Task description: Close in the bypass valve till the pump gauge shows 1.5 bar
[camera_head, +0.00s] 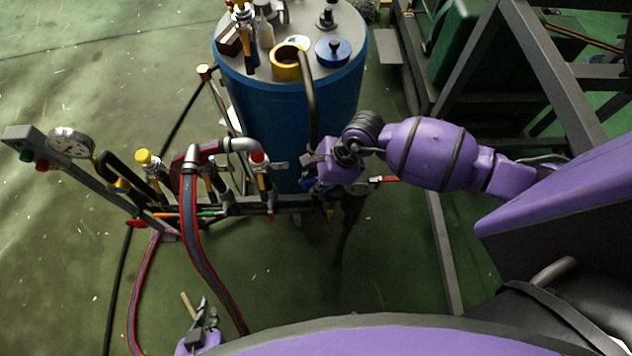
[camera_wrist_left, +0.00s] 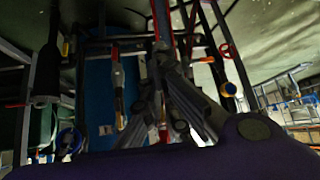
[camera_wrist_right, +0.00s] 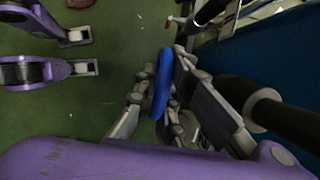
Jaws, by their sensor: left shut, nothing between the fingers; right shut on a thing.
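The pump gauge (camera_head: 70,143) is a round white dial at the left end of the pipe frame in the head view. Its reading is too small to tell. My right gripper (camera_wrist_right: 155,98) is shut on the rim of a blue handwheel (camera_wrist_right: 163,78), seen nearly edge-on in the right wrist view.
The blue tank (camera_head: 290,125) stands behind the pipe frame. A red-striped hose (camera_head: 190,225) loops down between the frame and my left gripper. A red handwheel (camera_head: 137,223) sits low on the frame. Grey steel beams (camera_head: 470,60) stand at the right.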

